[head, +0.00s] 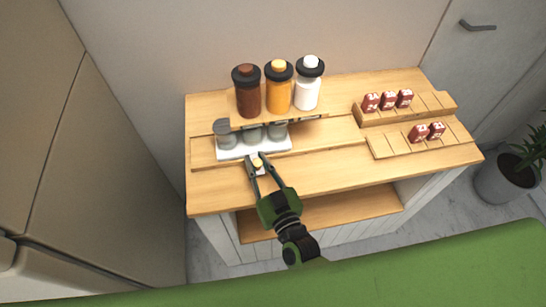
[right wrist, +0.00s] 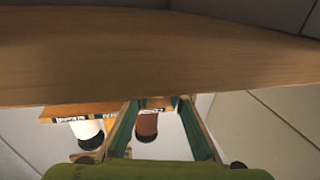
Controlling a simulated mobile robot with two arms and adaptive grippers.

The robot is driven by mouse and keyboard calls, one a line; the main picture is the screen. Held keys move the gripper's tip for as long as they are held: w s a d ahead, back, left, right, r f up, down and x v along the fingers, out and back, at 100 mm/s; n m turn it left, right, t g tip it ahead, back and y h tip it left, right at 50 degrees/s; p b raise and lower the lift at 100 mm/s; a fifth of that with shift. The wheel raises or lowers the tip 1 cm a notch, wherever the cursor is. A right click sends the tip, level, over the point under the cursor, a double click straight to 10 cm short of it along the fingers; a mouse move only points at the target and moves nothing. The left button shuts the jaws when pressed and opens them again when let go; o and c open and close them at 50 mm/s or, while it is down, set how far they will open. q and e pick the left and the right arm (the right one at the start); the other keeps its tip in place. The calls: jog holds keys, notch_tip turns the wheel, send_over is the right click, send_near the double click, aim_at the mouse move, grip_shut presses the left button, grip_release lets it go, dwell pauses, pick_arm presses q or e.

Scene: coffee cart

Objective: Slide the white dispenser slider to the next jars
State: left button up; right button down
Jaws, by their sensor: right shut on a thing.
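The white dispenser slider (head: 236,155) sits in a wooden track at the left of the cart, with several grey jars (head: 224,134) on it. A shelf edge partly hides the jars. My right gripper (head: 258,162) is at the slider's front edge, its fingers closed around a small light knob there. In the right wrist view the two fingers (right wrist: 158,125) show, but the knob cannot be made out. Brown (head: 247,92), orange (head: 279,88) and white (head: 308,85) dispensers stand in a row behind and above the slider. My left gripper is not in view.
The wooden track is bare to the slider's right (head: 335,134). Red numbered blocks stand in two wooden racks (head: 433,104) at the cart's right. A potted plant (head: 510,175) is on the floor at the right. The cart's front top is mostly clear.

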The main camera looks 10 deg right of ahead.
jog(key=c, duration=1.8)
grip_release()
jog(key=shift+c, duration=0.2)
jog(key=v, duration=1.2)
